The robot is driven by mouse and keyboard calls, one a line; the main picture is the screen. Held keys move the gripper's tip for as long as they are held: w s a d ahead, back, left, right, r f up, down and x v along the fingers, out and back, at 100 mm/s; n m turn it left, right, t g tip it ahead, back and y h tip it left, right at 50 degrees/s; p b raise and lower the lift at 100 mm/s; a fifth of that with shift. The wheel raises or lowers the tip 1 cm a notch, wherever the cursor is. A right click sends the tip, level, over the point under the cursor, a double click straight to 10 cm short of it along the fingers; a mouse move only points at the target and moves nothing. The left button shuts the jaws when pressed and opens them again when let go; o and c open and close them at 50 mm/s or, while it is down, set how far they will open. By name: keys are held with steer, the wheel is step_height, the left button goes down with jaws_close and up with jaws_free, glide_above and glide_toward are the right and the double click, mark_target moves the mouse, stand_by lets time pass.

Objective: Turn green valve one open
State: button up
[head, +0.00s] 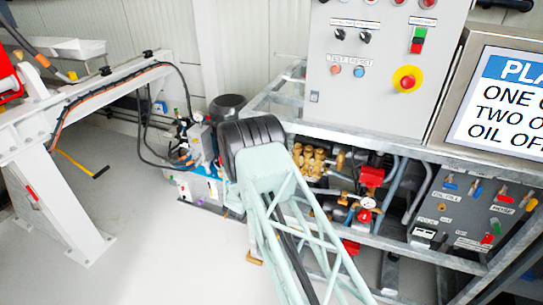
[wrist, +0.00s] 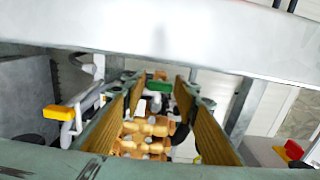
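My gripper (wrist: 160,95) is open in the wrist view, with a tan-padded finger on each side and a clear gap between them. A small green part (wrist: 158,76), possibly a green valve handle, shows beyond the gap near the far ends of the fingers. I cannot tell whether it is valve one or how it is turned. Brass fittings (wrist: 145,135) show through the gap. No contact with the fingers is visible. In the head view, a green lever (head: 487,238) is on the dark panel at right. My gripper is not clearly visible there; my pale green arm fills the middle.
A grey metal beam (wrist: 170,38) crosses the top of the wrist view. A yellow handle (wrist: 58,112) is at left and a red handle (wrist: 293,149) at right. In the head view, a grey control box (head: 380,80) stands above brass pump parts (head: 312,160) and a red-handled valve (head: 371,176).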

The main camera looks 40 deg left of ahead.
steer(key=shift+s, duration=0.15)
steer(key=v, duration=1.1)
steer(key=shift+s+d, duration=0.15)
steer(key=shift+s, duration=0.2)
stand_by(0.4)
